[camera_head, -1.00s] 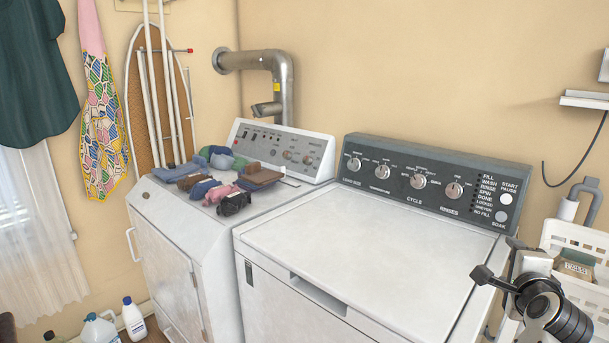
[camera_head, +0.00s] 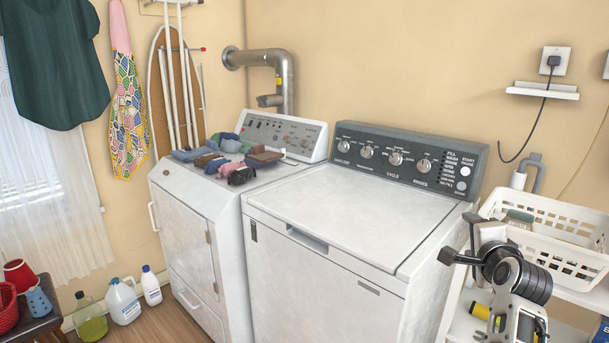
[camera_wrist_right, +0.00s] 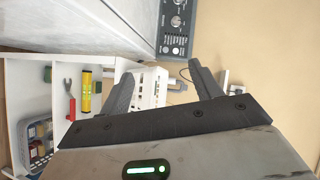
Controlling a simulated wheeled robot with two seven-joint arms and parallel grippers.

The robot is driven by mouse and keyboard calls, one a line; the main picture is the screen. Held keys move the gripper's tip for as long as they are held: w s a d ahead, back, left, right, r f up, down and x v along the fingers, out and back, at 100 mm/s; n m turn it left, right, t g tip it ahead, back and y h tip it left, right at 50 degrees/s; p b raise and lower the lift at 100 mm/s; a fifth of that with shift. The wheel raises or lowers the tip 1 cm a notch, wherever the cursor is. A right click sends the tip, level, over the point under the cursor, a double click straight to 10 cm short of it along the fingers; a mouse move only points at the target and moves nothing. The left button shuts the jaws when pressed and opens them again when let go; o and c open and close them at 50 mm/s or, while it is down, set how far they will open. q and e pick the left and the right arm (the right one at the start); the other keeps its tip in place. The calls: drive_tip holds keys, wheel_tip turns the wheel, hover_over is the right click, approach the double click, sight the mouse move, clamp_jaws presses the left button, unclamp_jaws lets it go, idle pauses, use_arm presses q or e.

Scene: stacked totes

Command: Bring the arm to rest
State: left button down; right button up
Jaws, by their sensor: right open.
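My right arm and its dark gripper (camera_head: 460,243) stand at the lower right of the head view, in front of the white shelf unit and beside the washer. In the right wrist view the two dark fingers (camera_wrist_right: 162,75) are spread apart with nothing between them. The white basket shows beyond the gap, and I see no contact with it. My left gripper is not in view.
A white washer (camera_head: 330,222) and a dryer (camera_head: 188,222) with folded clothes (camera_head: 222,160) on top stand left of the arm. A white basket (camera_head: 560,212) sits on the shelf (camera_head: 590,298). A yellow level (camera_wrist_right: 86,92) and a red-handled tool (camera_wrist_right: 69,100) lie there. The washer lid is clear.

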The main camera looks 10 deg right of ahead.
drive_tip(key=w+a+f+n+g+y, duration=0.25)
drive_tip(key=w+a+f+n, duration=0.25)
drive_tip(key=w+f+n, duration=0.35)
wheel_tip(320, 180, up, 8)
drive_tip(key=w+a+n+t, duration=0.2)
drive_tip(key=n+t, duration=0.3)
drive_tip(key=n, duration=0.8)
drive_tip(key=s+a+f+n+g+y, duration=0.15)
drive_tip(key=s+a+f, duration=0.3)
drive_tip(key=f, duration=0.45)
drive_tip(key=s+a+f+g+y, duration=0.2)
drive_tip(key=s+a+f, duration=0.4)
drive_tip(key=s+f, duration=0.5)
drive_tip(key=s+a+f+g, duration=0.1)
drive_tip(key=s+a+f, duration=0.3)
drive_tip(key=s, duration=0.7)
drive_tip(key=s+a+f+m+g+y, duration=0.1)
drive_tip(key=s+a+f, duration=0.3)
drive_tip(key=s, duration=0.8)
drive_tip(key=shift+s+a+f+g, duration=0.15)
drive_tip(key=shift+a+f+g, duration=0.2)
drive_tip(key=shift+f+g, duration=0.35)
drive_tip(key=shift+r, duration=0.1)
